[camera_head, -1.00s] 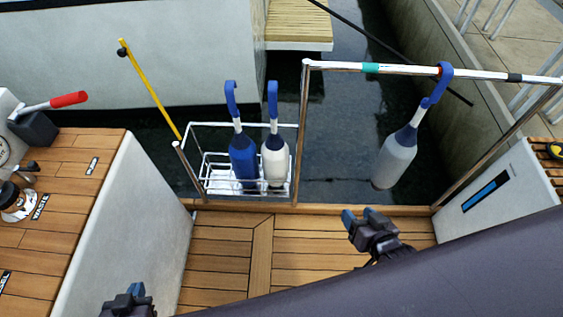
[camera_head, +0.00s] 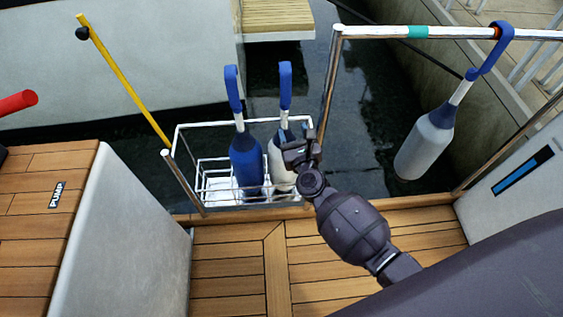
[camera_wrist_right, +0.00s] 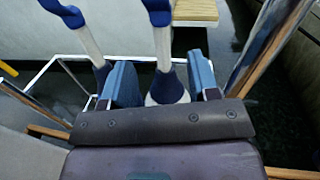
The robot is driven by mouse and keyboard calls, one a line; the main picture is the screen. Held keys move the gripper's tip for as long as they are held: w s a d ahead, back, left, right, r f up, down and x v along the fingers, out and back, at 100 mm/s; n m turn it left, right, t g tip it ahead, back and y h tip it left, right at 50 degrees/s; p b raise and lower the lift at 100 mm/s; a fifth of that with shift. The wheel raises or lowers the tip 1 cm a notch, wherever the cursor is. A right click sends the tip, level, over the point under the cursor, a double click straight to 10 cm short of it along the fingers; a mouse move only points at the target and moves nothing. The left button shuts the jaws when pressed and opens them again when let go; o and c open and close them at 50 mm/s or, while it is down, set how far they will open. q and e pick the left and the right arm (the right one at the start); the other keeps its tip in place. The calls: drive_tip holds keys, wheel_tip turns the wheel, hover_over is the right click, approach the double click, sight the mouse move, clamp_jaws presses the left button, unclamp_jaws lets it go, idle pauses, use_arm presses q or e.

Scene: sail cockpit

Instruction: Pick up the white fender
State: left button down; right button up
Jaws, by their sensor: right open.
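The white fender (camera_head: 279,178) with a blue top and blue strap loop (camera_head: 285,85) stands in the white wire rack (camera_head: 213,200), to the right of a blue fender (camera_head: 245,165). My right gripper (camera_head: 300,143) is open at its upper body and hides part of it. In the right wrist view, the white fender's blue top (camera_wrist_right: 168,90) lies between the two fingers of my right gripper (camera_wrist_right: 161,82). The blue fender's neck (camera_wrist_right: 101,78) is left of the left finger. Contact cannot be told. My left gripper is out of view.
A pale grey fender (camera_head: 424,145) with a blue top hangs from the steel rail (camera_head: 375,32) at right. A yellow pole (camera_head: 125,82) leans at left. A white-sided wooden bench (camera_head: 120,230) stands at left. Water lies behind the rack; the wooden deck (camera_head: 232,265) is clear.

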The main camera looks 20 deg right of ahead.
drive_tip(key=shift+m, duration=0.7)
drive_tip(key=shift+w+d+b, duration=0.25)
drive_tip(key=shift+w, duration=1.7)
drive_tip(key=shift+w+d+b, duration=0.2)
drive_tip(key=shift+w, duration=1.75)
drive_tip(key=shift+w+d+b, duration=0.25)
drive_tip(key=shift+w, duration=1.7)
drive_tip(key=shift+r, duration=0.1)
clamp_jaws()
